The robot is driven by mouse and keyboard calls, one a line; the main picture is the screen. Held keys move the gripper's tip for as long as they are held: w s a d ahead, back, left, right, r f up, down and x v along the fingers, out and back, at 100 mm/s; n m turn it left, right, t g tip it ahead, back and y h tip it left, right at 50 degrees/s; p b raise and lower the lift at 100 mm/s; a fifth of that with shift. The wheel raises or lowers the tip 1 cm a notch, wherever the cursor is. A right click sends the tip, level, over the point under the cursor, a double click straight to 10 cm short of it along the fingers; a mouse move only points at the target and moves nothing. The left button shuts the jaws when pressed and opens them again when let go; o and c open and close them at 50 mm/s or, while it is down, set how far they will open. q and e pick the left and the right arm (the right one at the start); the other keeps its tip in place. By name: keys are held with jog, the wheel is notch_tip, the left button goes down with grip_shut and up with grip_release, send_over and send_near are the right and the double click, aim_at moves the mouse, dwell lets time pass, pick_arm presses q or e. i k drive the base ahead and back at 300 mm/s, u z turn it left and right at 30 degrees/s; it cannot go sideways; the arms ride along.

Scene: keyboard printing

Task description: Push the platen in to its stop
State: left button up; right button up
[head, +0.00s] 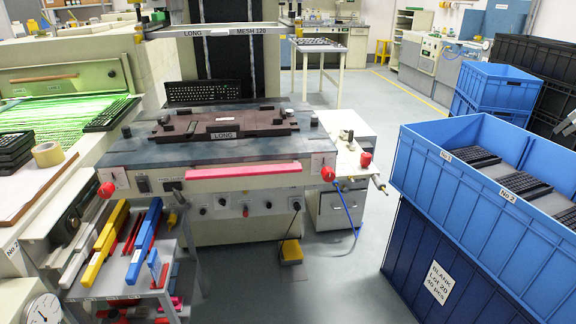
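The platen appears to be the dark brown fixture plate (262,125) with a "LONG" label on its front edge. It lies on the blue-grey bed (125,152) of the printing machine, with small dark blocks on top. A pink bar (243,171) runs along the front of the bed, with a red knob (106,189) at the left corner and another red knob (328,174) at the right. A screen frame marked "LONG MESH 120" (225,31) is above and behind the plate. I cannot tell how far the platen is from its stop. Neither gripper shows.
A tool cart (120,292) with yellow, blue and red tools stands front left. Blue crates (455,185) holding black keyboards stand at the right. A yellow foot pedal (291,250) lies on the floor before the machine. The floor (340,285) between pedal and crates is clear.

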aim_at(296, 160)
jog(key=z, duration=0.5)
jog(key=i, duration=1.35)
jog(key=u, duration=0.95)
